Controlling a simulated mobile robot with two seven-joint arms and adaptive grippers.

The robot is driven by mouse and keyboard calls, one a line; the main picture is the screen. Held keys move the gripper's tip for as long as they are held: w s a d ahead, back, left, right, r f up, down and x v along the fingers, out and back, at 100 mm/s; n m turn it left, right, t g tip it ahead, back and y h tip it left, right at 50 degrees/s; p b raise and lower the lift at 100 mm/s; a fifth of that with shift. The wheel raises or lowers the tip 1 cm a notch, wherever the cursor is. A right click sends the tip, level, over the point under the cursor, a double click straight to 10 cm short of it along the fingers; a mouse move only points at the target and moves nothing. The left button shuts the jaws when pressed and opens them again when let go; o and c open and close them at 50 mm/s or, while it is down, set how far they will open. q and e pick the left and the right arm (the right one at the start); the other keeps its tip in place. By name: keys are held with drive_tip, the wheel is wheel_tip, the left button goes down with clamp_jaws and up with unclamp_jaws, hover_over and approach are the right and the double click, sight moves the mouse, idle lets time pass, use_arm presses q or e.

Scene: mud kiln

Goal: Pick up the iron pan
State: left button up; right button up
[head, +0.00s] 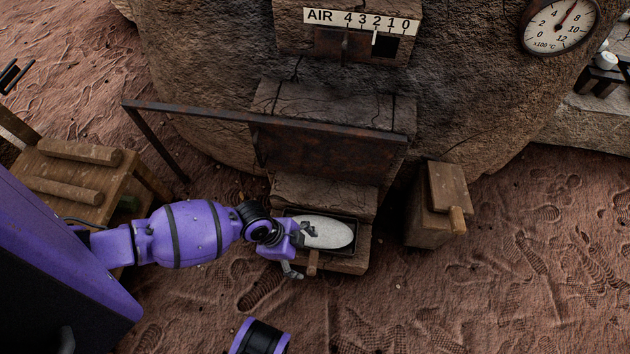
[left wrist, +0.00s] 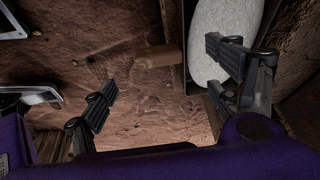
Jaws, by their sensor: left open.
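The iron pan (head: 354,246) is a dark, shallow rectangular tray on the stone ledge under the kiln door, holding a pale grey-white oval mass (head: 325,232). Its short wooden handle (head: 312,264) sticks out toward the front. My left gripper (head: 301,251) is open at the pan's front left, one finger over the pale mass and the other out past the front edge. In the left wrist view, the handle (left wrist: 158,57) lies ahead between the spread fingers, apparently not gripped. The pan's dark wall (left wrist: 187,40) and the pale mass (left wrist: 222,35) show there too. My right gripper is not in view.
A rusty door (head: 330,152) with a long bar (head: 190,112) stands above the ledge. A wooden box (head: 428,215) stands right of the pan. A wooden stand (head: 60,190) with logs is at left. The sandy ground (head: 500,290) at front right is clear.

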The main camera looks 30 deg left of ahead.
sight(313, 262)
use_arm(q)
drive_tip(key=b+x, duration=0.1)
drive_tip(key=x, duration=0.1)
drive_tip(key=shift+s+d+f, duration=0.15)
drive_tip(key=shift+d+f, duration=0.1)
drive_tip(key=b+x, duration=0.2)
drive_tip(key=x, duration=0.3)
drive_tip(key=shift+d+f+b, duration=0.1)
drive_tip(key=shift+f+b, duration=0.1)
drive_tip(key=shift+b, duration=0.2)
drive_tip(key=shift+w+r, duration=0.1)
drive_tip(key=shift+w, duration=0.15)
drive_tip(key=c, duration=1.6)
drive_tip(key=shift+c, duration=0.2)
